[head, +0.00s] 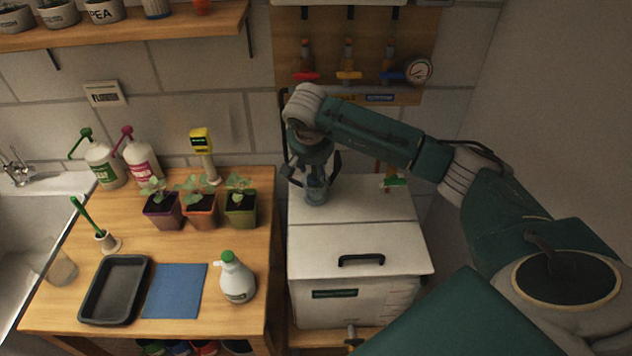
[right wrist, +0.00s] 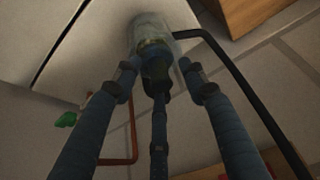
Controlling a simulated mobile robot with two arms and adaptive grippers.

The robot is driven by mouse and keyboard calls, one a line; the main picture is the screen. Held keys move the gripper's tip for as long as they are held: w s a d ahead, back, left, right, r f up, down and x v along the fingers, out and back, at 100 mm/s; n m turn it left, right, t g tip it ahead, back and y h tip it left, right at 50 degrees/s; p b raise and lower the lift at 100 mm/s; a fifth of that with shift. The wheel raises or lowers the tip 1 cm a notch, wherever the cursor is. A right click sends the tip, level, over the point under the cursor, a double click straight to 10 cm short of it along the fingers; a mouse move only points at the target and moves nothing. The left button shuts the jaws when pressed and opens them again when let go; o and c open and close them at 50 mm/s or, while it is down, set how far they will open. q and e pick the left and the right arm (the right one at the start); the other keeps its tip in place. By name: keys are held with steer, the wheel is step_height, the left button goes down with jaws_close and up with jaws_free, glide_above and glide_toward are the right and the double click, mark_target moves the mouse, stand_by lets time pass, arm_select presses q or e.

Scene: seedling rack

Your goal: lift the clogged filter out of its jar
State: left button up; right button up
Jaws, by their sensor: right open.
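The clear jar (head: 317,194) stands at the back left of the white box's lid, partly hidden by my right gripper (head: 312,172). In the right wrist view the glass jar (right wrist: 165,18) is at the top centre. A dark, murky filter (right wrist: 156,58) with a yellowish band shows at its near end. The fingers of my right gripper (right wrist: 160,78) are spread around that end, open and holding nothing. I cannot tell whether they touch the glass. My left gripper is not in view.
The white box (head: 350,250) has a black handle. A black hose (right wrist: 235,85) runs beside the jar. A green-handled valve (head: 394,183) is right of it. Potted seedlings (head: 200,210), a spray bottle (head: 236,280) and a black tray (head: 114,290) stand on the wooden bench at left.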

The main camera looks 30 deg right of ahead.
jaws_close()
steer(key=shift+r, duration=0.15)
